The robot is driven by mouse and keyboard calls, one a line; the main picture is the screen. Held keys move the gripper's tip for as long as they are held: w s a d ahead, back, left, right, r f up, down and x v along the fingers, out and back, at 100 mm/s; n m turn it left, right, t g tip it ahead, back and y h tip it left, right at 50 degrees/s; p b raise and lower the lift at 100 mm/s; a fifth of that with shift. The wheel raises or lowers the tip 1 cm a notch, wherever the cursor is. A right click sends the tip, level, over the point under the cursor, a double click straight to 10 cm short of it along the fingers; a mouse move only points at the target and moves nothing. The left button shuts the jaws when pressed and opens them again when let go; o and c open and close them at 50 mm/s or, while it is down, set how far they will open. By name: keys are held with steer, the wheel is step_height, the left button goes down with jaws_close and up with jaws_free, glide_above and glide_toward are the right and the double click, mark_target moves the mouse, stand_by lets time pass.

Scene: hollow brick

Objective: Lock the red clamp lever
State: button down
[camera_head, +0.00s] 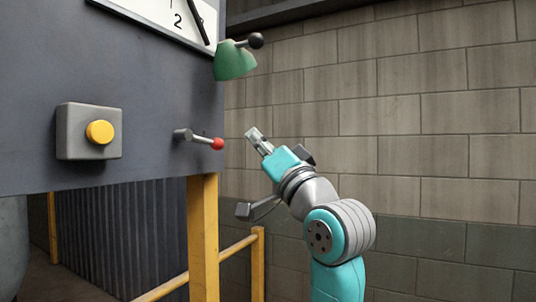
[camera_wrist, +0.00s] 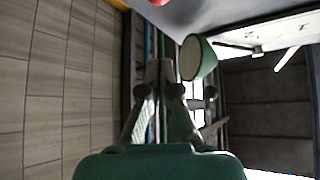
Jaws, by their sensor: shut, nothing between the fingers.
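The red clamp lever (camera_head: 203,139) is a short grey arm with a red knob on its end, sticking out from the dark panel near its right edge. Its knob is at the right end of the arm. A bit of red (camera_wrist: 159,2), likely that knob, shows at the top edge of the wrist view. My gripper (camera_head: 254,135) is shut and empty, just right of the red knob and apart from it. In the wrist view my gripper (camera_wrist: 163,90) points away from the camera with its fingers together.
A green cone (camera_head: 234,62) with a black ball handle (camera_head: 255,40) is above the lever; the cone also shows in the wrist view (camera_wrist: 198,60). A yellow button (camera_head: 99,132) on a grey box and a white dial (camera_head: 170,14) are on the panel. A yellow post (camera_head: 203,240) stands below.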

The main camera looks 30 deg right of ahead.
mark_target(203, 140)
steer(key=shift+w+a+f, duration=0.15)
steer(key=shift+w+a, duration=0.7)
steer(key=shift+w, duration=0.2)
steer(key=shift+w+a+f, duration=0.1)
steer(key=shift+w+a, duration=0.75)
steer(key=shift+w, duration=0.15)
